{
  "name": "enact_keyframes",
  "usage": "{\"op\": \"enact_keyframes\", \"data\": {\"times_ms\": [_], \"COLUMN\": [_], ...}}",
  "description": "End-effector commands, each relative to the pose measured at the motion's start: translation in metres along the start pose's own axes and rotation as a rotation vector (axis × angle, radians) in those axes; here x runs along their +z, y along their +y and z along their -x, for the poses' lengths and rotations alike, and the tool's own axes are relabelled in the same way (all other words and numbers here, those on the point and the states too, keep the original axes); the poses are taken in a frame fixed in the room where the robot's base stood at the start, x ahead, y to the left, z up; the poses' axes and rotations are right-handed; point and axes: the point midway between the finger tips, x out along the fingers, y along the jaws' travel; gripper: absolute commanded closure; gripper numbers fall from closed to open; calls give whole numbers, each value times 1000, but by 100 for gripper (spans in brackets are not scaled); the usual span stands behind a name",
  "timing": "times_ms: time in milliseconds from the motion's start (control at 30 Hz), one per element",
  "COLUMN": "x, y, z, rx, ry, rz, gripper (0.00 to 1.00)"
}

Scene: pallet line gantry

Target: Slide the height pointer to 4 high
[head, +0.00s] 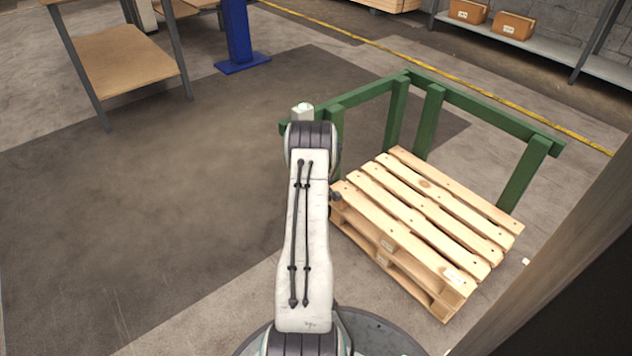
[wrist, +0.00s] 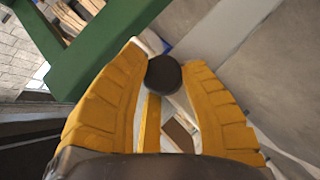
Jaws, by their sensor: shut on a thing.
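In the wrist view, my gripper (wrist: 166,68) has its two yellow fingers on either side of a dark round knob (wrist: 164,76), which I take to be the height pointer's knob. The fingers are shut on it. Behind the knob, a white panel (wrist: 178,104) shows between the fingers, with a brown box-like picture (wrist: 180,134) and a yellow strip (wrist: 151,122). The rest of the panel is hidden by the fingers, and I cannot read a height on it. In the head view, my arm hides the gripper and the pointer.
A green frame (head: 480,107) stands around the back of a stack of wooden pallets (head: 425,200), right of my arm. Its green beam (wrist: 105,45) crosses the wrist view's upper left. A dark post edge is at far right. The floor left of my arm is clear.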

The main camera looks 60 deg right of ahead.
Motion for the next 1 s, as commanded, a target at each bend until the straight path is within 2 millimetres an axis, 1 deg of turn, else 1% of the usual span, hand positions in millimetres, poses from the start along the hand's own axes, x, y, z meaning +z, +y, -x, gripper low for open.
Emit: {"op": "enact_keyframes", "data": {"times_ms": [33, 100, 267, 467, 733, 767, 900, 967, 1000], "x": [-5, -9, -15, -18, -18, -18, -18, -17, -17], "y": [8, 16, 28, 33, 34, 34, 33, 33, 33], "z": [3, 7, 12, 15, 15, 15, 15, 15, 15], "rx": [4, 4, 4, 3, 4, 5, 4, 3, 3], "ry": [4, 4, 5, 5, 6, 6, 5, 4, 4], "rz": [1, 1, 1, 1, 1, 1, 1, 1, 1], "gripper": [98, 98, 98, 98, 98, 60, 48, 42, 41]}}
